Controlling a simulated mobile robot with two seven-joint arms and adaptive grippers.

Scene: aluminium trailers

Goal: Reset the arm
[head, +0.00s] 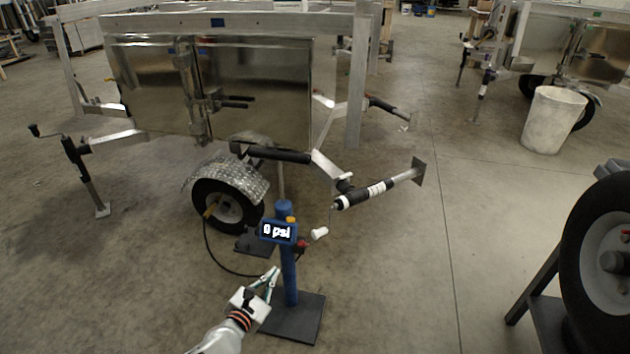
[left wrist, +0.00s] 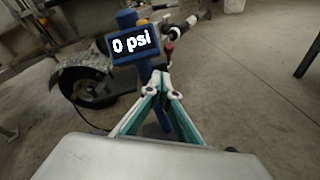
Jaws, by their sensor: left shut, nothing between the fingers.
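My left gripper (head: 268,277) is shut and empty, just left of a blue post in the head view. In the left wrist view its closed fingertips (left wrist: 163,80) sit below the post's display (left wrist: 135,44). The blue post (head: 288,272) stands upright on a dark square base plate. I cannot tell whether the gripper touches the post. My right gripper is in neither view.
An aluminium trailer (head: 212,90) with a wheel (head: 229,204) stands behind the post. A dark hose (head: 212,256) runs from the wheel across the floor. A white bin (head: 552,120) and a large tire (head: 600,255) stand to the right. Floor between is open.

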